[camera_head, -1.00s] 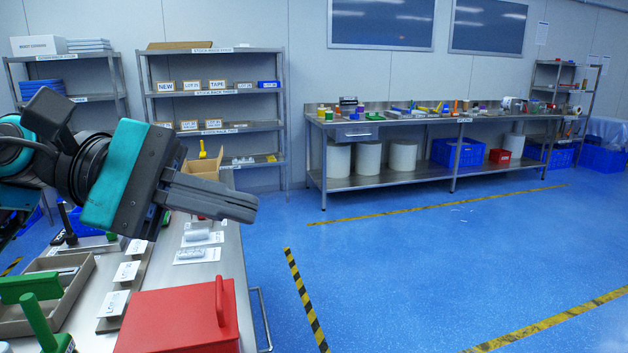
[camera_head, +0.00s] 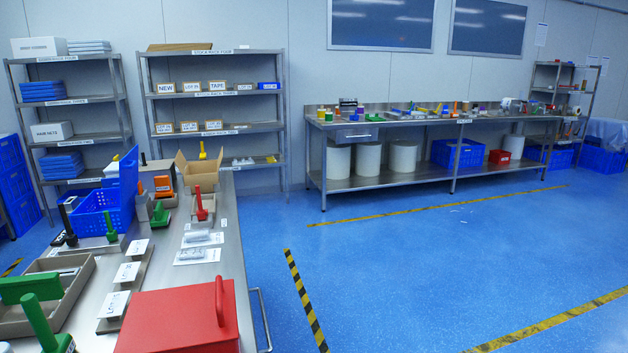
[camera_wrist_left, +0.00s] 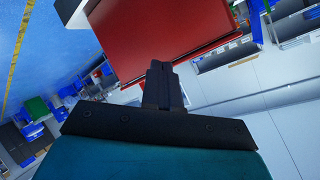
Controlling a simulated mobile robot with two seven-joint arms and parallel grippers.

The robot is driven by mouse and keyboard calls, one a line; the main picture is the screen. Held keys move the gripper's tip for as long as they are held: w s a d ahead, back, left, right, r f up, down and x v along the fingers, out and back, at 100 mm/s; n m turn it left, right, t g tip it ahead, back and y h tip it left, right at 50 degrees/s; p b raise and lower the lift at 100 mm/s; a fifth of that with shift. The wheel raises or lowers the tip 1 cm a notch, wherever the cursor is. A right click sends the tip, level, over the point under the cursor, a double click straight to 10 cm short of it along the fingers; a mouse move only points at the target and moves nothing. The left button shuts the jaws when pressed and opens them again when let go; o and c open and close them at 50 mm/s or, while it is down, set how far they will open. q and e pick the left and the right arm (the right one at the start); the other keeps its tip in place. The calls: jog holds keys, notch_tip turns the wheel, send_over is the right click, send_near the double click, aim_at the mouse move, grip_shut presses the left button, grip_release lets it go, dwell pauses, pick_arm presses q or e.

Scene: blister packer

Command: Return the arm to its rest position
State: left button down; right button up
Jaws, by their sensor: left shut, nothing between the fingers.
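My left gripper (camera_wrist_left: 163,85) shows in the left wrist view with its dark fingers together and nothing between them. A red surface (camera_wrist_left: 165,30), which looks like the red box, fills the upper middle of that view beyond the fingertips. I cannot tell how far apart they are. In the head view neither arm nor gripper is visible. The red box (camera_head: 180,318) with its upright handle sits at the front of the steel table there.
The steel table (camera_head: 232,262) holds a blue basket (camera_head: 95,212), a grey tray (camera_head: 75,290) with green-handled tools, white cards and an open cardboard box (camera_head: 200,172). Shelves and a long bench (camera_head: 420,118) stand along the back wall. The blue floor on the right is clear.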

pick_arm(q)
jog(key=s+f+n+g, duration=0.6)
jog(key=s+f+g, duration=0.45)
jog(key=s, duration=0.65)
jog(key=w+d+f+t+h+b, duration=0.1)
jog(key=w+d+f+t, duration=0.1)
jog(key=f, duration=0.4)
jog(key=w+d+f+m+t+h+b, duration=0.1)
jog(key=w+f+t, duration=0.4)
jog(key=f+t, duration=0.1)
jog(key=shift+d+f, duration=0.35)
jog(key=shift+f, duration=0.05)
jog(key=shift+t, duration=0.25)
